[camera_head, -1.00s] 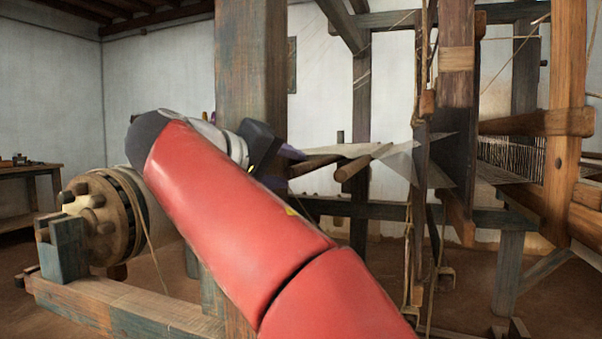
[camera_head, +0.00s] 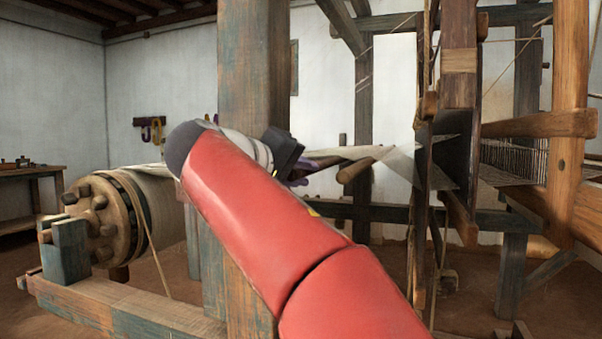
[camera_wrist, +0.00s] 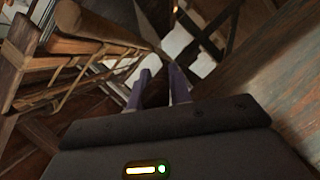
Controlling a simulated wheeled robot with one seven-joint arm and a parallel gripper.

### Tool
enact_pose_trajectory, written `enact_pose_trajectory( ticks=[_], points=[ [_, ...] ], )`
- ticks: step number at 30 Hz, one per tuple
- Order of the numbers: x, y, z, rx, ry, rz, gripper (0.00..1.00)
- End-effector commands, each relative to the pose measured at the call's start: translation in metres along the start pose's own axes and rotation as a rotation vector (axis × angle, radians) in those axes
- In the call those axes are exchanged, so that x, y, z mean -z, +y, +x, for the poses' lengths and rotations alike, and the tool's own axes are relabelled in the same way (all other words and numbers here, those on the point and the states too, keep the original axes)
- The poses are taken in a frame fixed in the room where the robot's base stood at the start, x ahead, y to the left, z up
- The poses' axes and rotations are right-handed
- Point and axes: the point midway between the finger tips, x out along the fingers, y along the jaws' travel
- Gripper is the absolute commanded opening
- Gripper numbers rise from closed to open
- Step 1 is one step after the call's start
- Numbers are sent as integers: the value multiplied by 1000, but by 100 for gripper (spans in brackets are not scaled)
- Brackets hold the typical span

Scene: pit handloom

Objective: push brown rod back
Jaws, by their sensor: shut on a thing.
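A brown rod (camera_head: 355,171) with a round near end shows just right of my gripper in the head view, below the pale warp sheet. What lies between the fingertips is dark and hard to make out. My red arm hides part of the post and the area below.
A thick worn post (camera_head: 250,70) stands close behind my arm. A cloth-wound roller (camera_head: 160,205) with a pegged wooden end is at left. Upright loom frames (camera_head: 460,60) and hanging cords stand at right. A side table (camera_head: 35,170) is at far left.

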Motion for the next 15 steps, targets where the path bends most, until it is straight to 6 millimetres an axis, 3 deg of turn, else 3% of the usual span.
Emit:
enact_pose_trajectory(
  ticks=[15],
  points=[
    [20, -15, -8, 2, -1, -1, 0]
  ],
)
